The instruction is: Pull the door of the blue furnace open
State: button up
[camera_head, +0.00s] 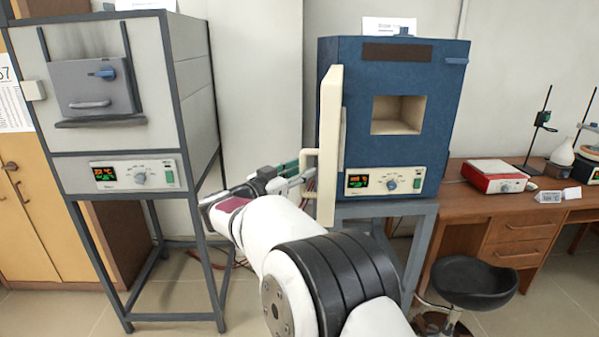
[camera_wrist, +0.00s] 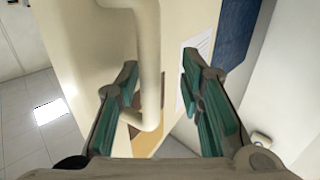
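The blue furnace (camera_head: 435,78) stands on a grey stand at centre right. Its cream door (camera_head: 330,110) is swung out at the left side, seen nearly edge-on, and the square chamber (camera_head: 398,115) is exposed. The cream door handle (camera_head: 308,172) is on the door's left face. My gripper (camera_head: 300,174) is at the handle. In the wrist view my gripper (camera_wrist: 160,62) has its green-padded fingers apart, and the handle (camera_wrist: 148,60) shows between them, closer to the left finger. I cannot tell whether it touches that finger. The door (camera_wrist: 85,50) fills the area behind.
A grey furnace (camera_head: 95,85) on a tall frame stands at left. A wooden desk (camera_head: 520,225) with a red-and-white device (camera_head: 495,177) is at right, with a black stool (camera_head: 472,283) before it. Some floor shows between the two stands.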

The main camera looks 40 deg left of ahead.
jog(key=s, duration=1.2)
jog(key=shift+d, duration=0.3)
